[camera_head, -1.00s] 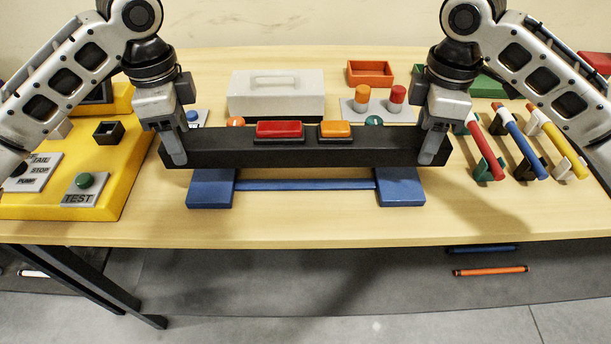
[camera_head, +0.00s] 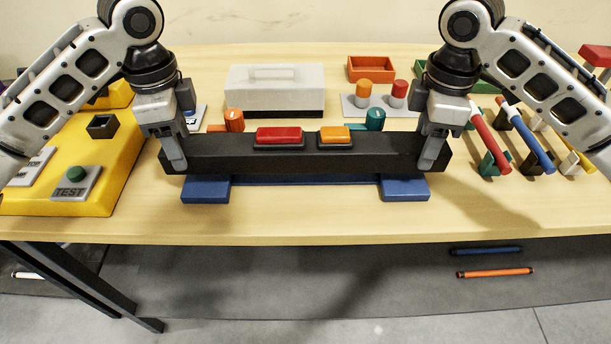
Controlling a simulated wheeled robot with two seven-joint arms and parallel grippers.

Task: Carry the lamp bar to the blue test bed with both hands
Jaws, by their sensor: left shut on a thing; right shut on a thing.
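The lamp bar (camera_head: 345,161) is a long black beam with a red lamp (camera_head: 279,134) and an orange lamp (camera_head: 334,134) on top. My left gripper (camera_head: 172,155) is shut on its left end and my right gripper (camera_head: 433,152) is shut on its right end. The bar looks level. The blue test bed (camera_head: 206,191) lies on the table, its two blue pads showing under and in front of the bar near each end. The bar hides most of the strip between the pads. I cannot tell whether the bar touches the bed.
A yellow test box (camera_head: 112,165) with a green TEST button stands at the left. Behind the bar are a grey case (camera_head: 275,85), an orange knob (camera_head: 235,120) and a teal knob (camera_head: 375,119). Coloured tubes in holders (camera_head: 490,145) stand at the right. The table front is clear.

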